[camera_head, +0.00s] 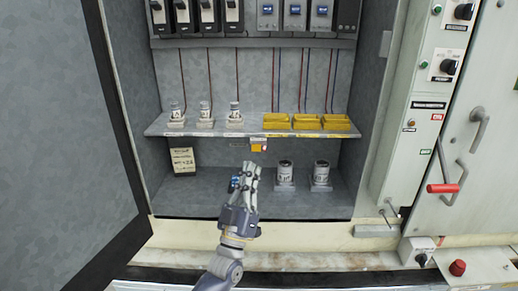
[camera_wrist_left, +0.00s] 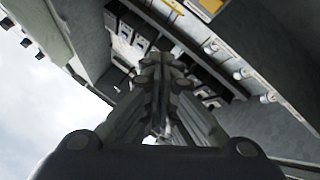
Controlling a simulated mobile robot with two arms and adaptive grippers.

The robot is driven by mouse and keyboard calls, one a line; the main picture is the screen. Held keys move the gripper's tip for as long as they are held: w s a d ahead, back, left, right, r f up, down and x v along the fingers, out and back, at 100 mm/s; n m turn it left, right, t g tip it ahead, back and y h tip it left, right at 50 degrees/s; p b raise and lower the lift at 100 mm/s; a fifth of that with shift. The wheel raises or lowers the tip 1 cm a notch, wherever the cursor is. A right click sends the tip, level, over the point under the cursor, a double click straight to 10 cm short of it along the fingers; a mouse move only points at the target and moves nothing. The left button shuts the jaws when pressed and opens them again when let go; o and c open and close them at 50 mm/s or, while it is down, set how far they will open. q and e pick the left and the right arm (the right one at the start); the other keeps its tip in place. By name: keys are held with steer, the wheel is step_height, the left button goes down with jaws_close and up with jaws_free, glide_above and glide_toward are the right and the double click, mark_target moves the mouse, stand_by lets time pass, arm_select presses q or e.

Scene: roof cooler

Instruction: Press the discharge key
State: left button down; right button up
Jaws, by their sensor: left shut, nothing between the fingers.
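My left gripper (camera_head: 251,168) reaches up into the open cabinet, its fingers together and empty. It also shows in the left wrist view (camera_wrist_left: 160,62), pointing up at the cabinet. No readable label shows which part is the discharge key. My right gripper is not in view.
The shelf (camera_head: 155,127) bears several small jars and yellow trays (camera_head: 306,121). Breakers line the top. At right are a red-handled door lever (camera_head: 442,188) and a red button (camera_head: 457,267). The cabinet door (camera_head: 60,130) stands open at left.

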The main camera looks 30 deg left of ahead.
mark_target(256, 148)
arm_select(q)
steer(key=shift+w+a, duration=0.1)
steer(key=w+a+b, duration=0.4)
steer(key=w, duration=0.3)
steer(key=shift+w+a+b, duration=0.15)
steer(key=shift+a+b, duration=0.1)
steer(key=shift+b, duration=0.05)
stand_by(0.8)
steer(key=shift+w, duration=0.1)
stand_by(0.5)
steer(key=shift+w+a, duration=0.2)
steer(key=shift+w, duration=0.05)
